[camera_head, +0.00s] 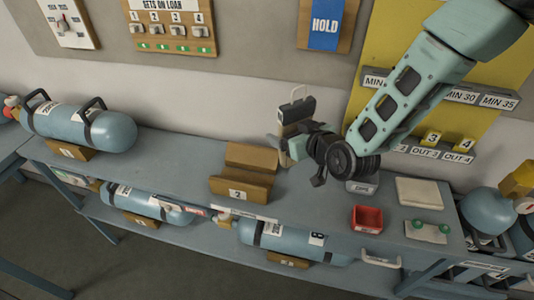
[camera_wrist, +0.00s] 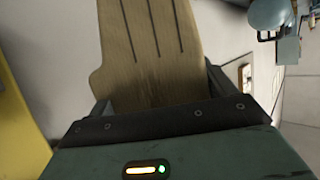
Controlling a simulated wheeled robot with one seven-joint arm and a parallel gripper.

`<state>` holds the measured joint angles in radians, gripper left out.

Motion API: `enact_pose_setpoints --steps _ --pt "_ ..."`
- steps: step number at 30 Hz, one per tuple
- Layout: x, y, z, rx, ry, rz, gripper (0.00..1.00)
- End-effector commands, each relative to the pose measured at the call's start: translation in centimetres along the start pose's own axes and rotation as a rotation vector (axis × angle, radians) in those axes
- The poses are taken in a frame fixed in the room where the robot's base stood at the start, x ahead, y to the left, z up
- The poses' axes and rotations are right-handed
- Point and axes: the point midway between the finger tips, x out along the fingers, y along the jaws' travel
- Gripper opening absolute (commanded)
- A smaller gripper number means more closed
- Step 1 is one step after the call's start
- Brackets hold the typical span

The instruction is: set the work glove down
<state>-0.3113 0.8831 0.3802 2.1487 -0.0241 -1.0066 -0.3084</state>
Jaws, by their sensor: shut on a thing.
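The work glove (camera_wrist: 150,55) fills the middle of the wrist view. It is tan, with dark lines between its fingers and a thumb at the left. My gripper (camera_head: 294,160) is shut on it, with a jaw at each side of its lower end. In the head view my gripper is over the rear part of the blue-grey bench (camera_head: 205,160), right of the brown cradle marked 2. The glove is hard to make out there, and its height above the bench cannot be told.
The brown cradle (camera_head: 240,180) is empty. A red tray (camera_head: 367,218), a pale pad (camera_head: 419,193) and a board with green knobs (camera_head: 427,231) occupy the right side. A blue cylinder (camera_head: 80,127) lies at the left. Bare bench top shows between that cylinder and the cradle.

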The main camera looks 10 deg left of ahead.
Motion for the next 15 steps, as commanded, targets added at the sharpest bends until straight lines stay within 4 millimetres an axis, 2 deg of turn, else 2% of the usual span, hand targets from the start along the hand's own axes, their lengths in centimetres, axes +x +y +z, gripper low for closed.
enact_pose_setpoints --steps 3,11,15 --pt "0.7 -0.1 1.7 0.001 -0.003 -0.001 0.60" --pt "1.5 0.0 3.5 -0.001 0.000 -0.001 0.60" --pt "2.1 0.0 5.2 0.000 -0.002 0.000 0.60"
